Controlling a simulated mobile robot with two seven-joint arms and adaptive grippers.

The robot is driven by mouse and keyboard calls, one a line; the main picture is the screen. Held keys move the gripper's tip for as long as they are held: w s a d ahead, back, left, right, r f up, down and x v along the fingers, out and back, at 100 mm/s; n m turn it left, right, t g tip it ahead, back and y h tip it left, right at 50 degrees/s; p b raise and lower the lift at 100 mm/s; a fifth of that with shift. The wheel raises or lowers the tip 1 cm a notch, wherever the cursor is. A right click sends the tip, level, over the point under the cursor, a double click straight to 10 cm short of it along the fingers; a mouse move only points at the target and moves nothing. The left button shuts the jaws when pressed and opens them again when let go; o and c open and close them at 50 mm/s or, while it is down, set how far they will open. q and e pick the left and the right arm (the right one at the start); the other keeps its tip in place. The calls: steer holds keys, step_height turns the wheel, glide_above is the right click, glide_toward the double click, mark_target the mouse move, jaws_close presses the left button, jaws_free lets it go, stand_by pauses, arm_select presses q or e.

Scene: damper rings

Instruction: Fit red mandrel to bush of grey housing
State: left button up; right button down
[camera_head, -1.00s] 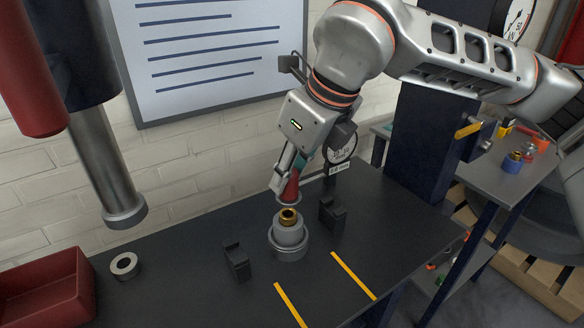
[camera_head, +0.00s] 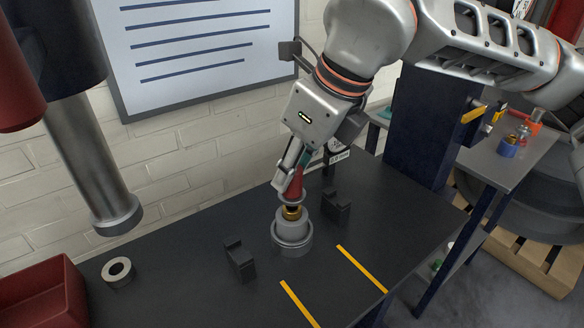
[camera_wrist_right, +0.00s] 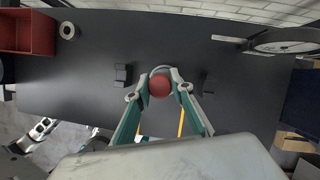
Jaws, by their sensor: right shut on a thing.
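The red mandrel (camera_head: 297,187) is held in my right gripper (camera_head: 289,180), which is shut on it. It points down, and its lower end is directly over the brass-coloured bush (camera_head: 291,213). I cannot tell whether it touches or has entered the bush. The bush sits on top of the grey housing (camera_head: 292,236), which stands upright on the dark table. In the right wrist view the round red top of the mandrel (camera_wrist_right: 159,86) shows between the fingers (camera_wrist_right: 158,90) and hides most of the housing. My left gripper is not in view.
Black blocks stand left (camera_head: 239,260) and right (camera_head: 336,207) of the housing. Yellow stripes (camera_head: 362,268) mark the table front. A dial gauge is behind the gripper.

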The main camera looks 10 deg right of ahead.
steer(key=shift+f+b, duration=0.4)
steer(key=shift+f, duration=0.55)
steer(key=shift+f, duration=0.3)
stand_by(0.6)
steer(key=c, duration=1.7)
jaws_free()
steer(key=v, duration=1.2)
